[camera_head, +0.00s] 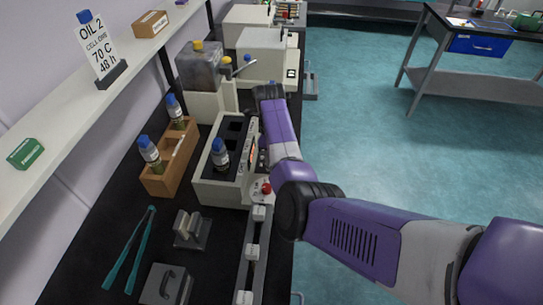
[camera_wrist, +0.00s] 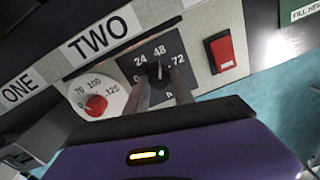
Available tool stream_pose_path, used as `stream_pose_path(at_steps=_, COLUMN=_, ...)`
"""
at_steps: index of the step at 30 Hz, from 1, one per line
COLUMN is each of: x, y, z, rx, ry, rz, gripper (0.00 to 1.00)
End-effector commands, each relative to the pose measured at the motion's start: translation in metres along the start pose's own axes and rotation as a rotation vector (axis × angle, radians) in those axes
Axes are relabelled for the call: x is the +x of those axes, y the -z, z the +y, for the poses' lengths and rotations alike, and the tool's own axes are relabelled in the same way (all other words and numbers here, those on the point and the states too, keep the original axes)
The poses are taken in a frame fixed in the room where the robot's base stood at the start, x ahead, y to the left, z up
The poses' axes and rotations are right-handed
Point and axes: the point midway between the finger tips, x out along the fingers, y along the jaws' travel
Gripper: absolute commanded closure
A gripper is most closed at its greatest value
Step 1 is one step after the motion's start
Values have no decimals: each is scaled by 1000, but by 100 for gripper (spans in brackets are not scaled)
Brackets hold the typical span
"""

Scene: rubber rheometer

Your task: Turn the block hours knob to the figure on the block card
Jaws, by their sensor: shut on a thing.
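The block hours knob (camera_wrist: 158,72) is a small dark knob on a black dial plate marked 24, 48 and 72, with a figure partly hidden at the lower left. My gripper (camera_wrist: 160,85) has its two grey fingers on either side of it, shut on it. The knob's pale mark points up, roughly at 48. The heating block (camera_head: 222,187) holds a blue-capped bottle (camera_head: 220,155). The card (camera_head: 98,50) on the shelf reads OIL 2, CELL ONE, 70 C, 48 h. In the head view, my arm hides the fingers and dial.
A red temperature knob (camera_wrist: 96,105) sits left of the hours dial, and a red switch (camera_wrist: 222,53) sits to its right. A wooden rack (camera_head: 170,160) with bottles and teal tongs (camera_head: 135,250) are on the black bench. Open floor lies to the right.

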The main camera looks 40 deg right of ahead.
Motion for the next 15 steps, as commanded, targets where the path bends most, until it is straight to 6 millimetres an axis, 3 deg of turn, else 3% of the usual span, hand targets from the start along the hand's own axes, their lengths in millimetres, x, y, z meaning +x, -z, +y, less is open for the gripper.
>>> stream_pose_path(at_steps=13, x=-1, y=0, z=-1, rx=9, ry=2, rz=1, gripper=100)
stream_pose_path(at_steps=14, x=-1, y=0, z=-1, rx=9, ry=2, rz=1, gripper=64)
stream_pose_path(at_steps=15, x=-1, y=0, z=-1, rx=9, ry=2, rz=1, gripper=57)
